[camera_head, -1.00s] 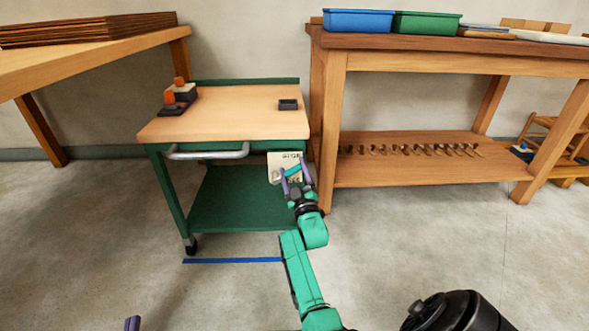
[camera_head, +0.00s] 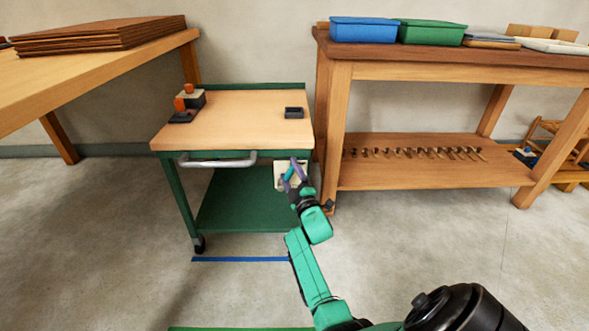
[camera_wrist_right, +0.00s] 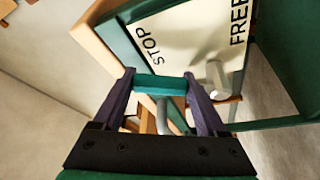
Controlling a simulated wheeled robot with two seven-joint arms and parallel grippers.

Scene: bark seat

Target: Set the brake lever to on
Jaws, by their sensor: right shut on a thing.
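A cream brake plate (camera_head: 280,170) is on the right front of the green cart (camera_head: 245,205). In the right wrist view the plate (camera_wrist_right: 180,45) reads STOP at left and FREE at right. A grey pivot (camera_wrist_right: 217,78) stands on it. The brake lever's teal handle (camera_wrist_right: 160,85) lies across between the two purple fingers of my right gripper (camera_wrist_right: 160,92), closer to STOP in that view. My right gripper also shows in the head view (camera_head: 293,174), shut on the handle, in front of the plate. My left gripper is out of view.
The cart's wooden top (camera_head: 240,118) carries orange-knobbed blocks (camera_head: 188,103) and a small dark tray (camera_head: 294,112). A workbench (camera_head: 328,130) stands close on the right, another table (camera_head: 90,75) on the left. A blue line (camera_head: 240,259) marks the floor in front.

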